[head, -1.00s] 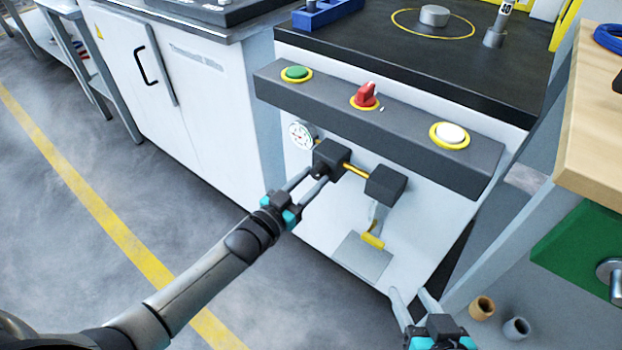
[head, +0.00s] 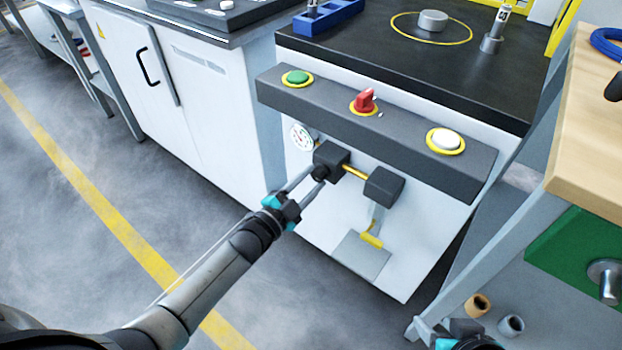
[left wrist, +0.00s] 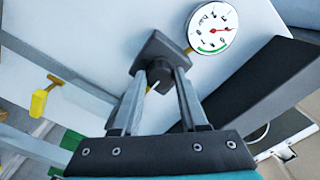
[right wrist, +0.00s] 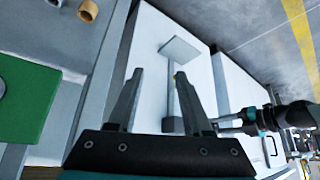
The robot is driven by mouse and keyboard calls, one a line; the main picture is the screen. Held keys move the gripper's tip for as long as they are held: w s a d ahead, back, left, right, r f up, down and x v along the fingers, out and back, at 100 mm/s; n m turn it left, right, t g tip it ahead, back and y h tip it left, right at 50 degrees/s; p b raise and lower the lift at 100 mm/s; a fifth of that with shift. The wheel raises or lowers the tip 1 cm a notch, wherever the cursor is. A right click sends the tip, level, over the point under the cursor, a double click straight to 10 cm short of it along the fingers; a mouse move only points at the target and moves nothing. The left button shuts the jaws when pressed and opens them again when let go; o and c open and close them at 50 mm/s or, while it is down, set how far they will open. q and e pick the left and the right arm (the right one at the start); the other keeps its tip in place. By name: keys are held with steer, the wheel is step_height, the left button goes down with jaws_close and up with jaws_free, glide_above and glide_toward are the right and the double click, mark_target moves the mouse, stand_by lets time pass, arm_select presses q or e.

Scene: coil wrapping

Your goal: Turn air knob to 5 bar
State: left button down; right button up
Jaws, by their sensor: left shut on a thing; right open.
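The air knob (head: 320,173) is a small dark cylinder on the front of a black block (head: 334,156) under the control panel. My left gripper (head: 312,178) is shut on it, with one finger on each side; the left wrist view also shows the knob (left wrist: 160,74) between the fingertips. My right gripper (right wrist: 160,75) is open and empty, low in front of the cabinet.
The panel (head: 375,125) above the knob carries a green button (head: 297,77), a red switch (head: 365,100) and a white button (head: 446,140). A second black block (head: 384,186) and a yellow-tipped lever (head: 371,240) are right of the knob. A wooden bench (head: 590,140) stands right.

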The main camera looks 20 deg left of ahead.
arm_select(q)
steer(key=shift+m, duration=1.8)
steer(key=m, duration=0.3)
steer(key=shift+m, duration=0.3)
steer(key=shift+m+b, duration=0.3)
steer(key=shift+m, duration=0.1)
arm_select(e)
steer(key=shift+w+a+f+t+y, duration=0.2)
steer(key=shift+w+a+t+y, duration=0.15)
steer(key=shift+a+t, duration=0.35)
arm_select(q)
steer(key=shift+m, duration=0.3)
arm_select(e)
steer(key=shift+w, duration=0.1)
